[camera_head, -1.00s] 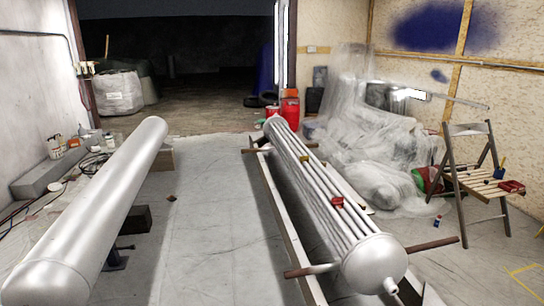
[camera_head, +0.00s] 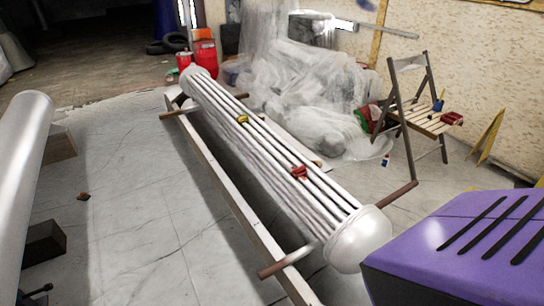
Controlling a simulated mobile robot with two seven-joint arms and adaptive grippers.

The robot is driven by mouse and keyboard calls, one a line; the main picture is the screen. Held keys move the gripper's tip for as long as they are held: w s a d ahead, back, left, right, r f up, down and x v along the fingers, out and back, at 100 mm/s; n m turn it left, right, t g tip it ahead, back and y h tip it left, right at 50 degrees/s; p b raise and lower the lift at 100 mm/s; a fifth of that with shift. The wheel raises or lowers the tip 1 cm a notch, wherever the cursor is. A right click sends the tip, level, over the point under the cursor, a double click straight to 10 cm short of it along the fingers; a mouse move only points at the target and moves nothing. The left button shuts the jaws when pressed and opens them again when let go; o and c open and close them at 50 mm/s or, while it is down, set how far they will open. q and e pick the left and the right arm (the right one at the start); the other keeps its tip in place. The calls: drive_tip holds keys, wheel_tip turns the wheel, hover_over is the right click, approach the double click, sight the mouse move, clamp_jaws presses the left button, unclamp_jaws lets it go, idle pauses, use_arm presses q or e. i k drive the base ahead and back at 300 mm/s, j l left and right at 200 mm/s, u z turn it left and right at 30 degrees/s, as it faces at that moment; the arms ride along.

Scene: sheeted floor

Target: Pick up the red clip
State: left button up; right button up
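A small red clip (camera_head: 299,171) sits on top of the bundle of long silver tubes (camera_head: 262,140), a little nearer than the bundle's middle. A yellow clip (camera_head: 242,118) sits farther back on the same tubes. Another small red object (camera_head: 452,118) lies on the seat of the wooden folding chair (camera_head: 428,123); I cannot tell what it is. Neither of my grippers shows in the head view, and nothing is seen touching the red clip.
The tube bundle rests on a long pale beam frame (camera_head: 237,207) with brown bars sticking out sideways. Plastic-wrapped goods (camera_head: 310,100) are heaped behind the tubes.

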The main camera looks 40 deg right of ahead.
sight(298, 171)
drive_tip(key=i, duration=1.7)
drive_tip(key=i+z, duration=0.4)
drive_tip(key=i+j+z, duration=0.15)
drive_tip(key=i+z, duration=0.2)
drive_tip(key=i+j+z, duration=0.2)
drive_tip(key=i+z, duration=0.3)
drive_tip(key=z, duration=0.3)
drive_tip(key=i+j+z, duration=0.1)
drive_tip(key=z, duration=0.3)
drive_tip(key=i+z, duration=0.1)
drive_tip(key=z, duration=0.35)
drive_tip(key=j+z, duration=0.2)
drive_tip(key=z, duration=0.2)
drive_tip(key=i+j+z, duration=0.15)
drive_tip(key=z, duration=0.2)
drive_tip(key=i+j+z, duration=0.2)
drive_tip(key=z, duration=0.2)
drive_tip(key=i+j+z, duration=0.15)
drive_tip(key=z, duration=0.2)
